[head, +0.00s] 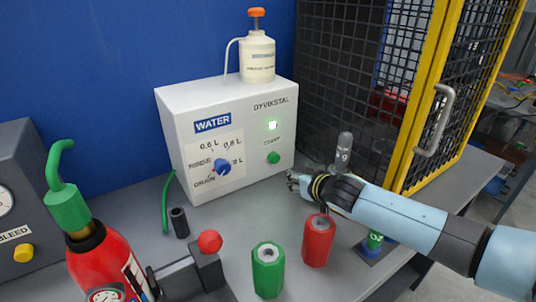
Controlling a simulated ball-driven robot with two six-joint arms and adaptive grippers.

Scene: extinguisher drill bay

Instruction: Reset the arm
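My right arm comes in from the right, low over the grey bench (335,280). Its gripper (293,181) points left, in front of the right end of the white water dispenser (172,118). The fingers are small and bunched here, so their opening is unclear. I see nothing held in them. A grey capped cylinder (344,150) stands just behind the wrist. A red hollow cylinder (318,240) and a green one (268,270) stand in front of the gripper. My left gripper is not in view.
A red extinguisher (98,262) with a green nozzle stands at front left, beside a bracket with a red ball knob (210,241). A black cylinder (179,222) stands behind. A yellow-framed mesh cage (425,95) bounds the right. A small green-topped item (375,240) is partly under my arm.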

